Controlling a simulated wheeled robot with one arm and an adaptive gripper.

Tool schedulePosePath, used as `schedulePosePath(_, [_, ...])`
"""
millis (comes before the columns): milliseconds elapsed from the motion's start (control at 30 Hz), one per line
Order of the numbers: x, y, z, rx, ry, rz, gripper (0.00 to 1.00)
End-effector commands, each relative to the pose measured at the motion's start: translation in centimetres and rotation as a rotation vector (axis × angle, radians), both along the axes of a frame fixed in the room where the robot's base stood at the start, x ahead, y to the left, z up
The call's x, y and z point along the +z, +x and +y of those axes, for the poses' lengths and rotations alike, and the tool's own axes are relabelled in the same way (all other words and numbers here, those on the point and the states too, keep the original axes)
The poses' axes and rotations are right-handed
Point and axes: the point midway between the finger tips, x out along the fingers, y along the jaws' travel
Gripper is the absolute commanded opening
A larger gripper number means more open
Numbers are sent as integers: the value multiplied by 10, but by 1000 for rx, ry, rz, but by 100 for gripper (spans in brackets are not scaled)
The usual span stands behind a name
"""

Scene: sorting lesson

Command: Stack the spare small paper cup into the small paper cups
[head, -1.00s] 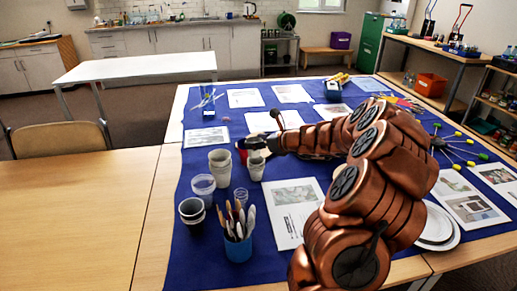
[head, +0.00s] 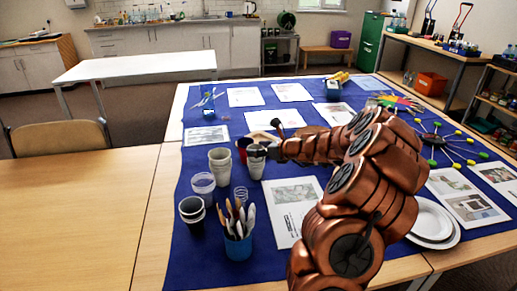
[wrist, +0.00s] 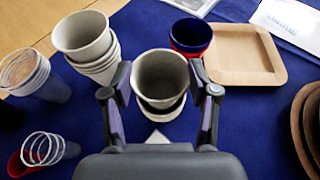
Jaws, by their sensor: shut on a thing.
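My gripper (wrist: 161,82) is shut on a pale grey paper cup (wrist: 160,72), with one finger on each side and the open mouth facing the wrist camera. In the head view my gripper (head: 264,150) is at the middle of the blue cloth with the held cup. Right under it stand the small paper cups (wrist: 161,113), with a rim showing just below the held cup; they also show in the head view (head: 256,169). The held cup lines up over them or sits partly inside; I cannot tell how deep.
A taller stack of grey cups (wrist: 85,38) stands close on the left. A dark blue and red cup stack (wrist: 191,34) and a square brown plate (wrist: 243,55) are beyond. Clear cups (wrist: 30,75) stand at left. A blue holder of cutlery (head: 238,247) stands nearer.

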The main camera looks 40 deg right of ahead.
Motion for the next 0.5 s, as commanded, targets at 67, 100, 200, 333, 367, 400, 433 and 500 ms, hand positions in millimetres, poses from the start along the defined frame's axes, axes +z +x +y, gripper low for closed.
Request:
schedulePosePath(67, [-2,0,0,0,1,0,49])
schedulePosePath(100, [-3,0,0,0,1,0,49])
schedulePosePath(200, [-6,0,0,0,0,0,49])
schedulePosePath(333, [-6,0,0,0,-1,0,66])
schedulePosePath(367, [-6,0,0,0,0,0,70])
schedulePosePath(400, [-6,0,0,0,0,0,74])
schedulePosePath(433, [-6,0,0,0,0,0,77])
schedulePosePath(500, [-6,0,0,0,0,0,84])
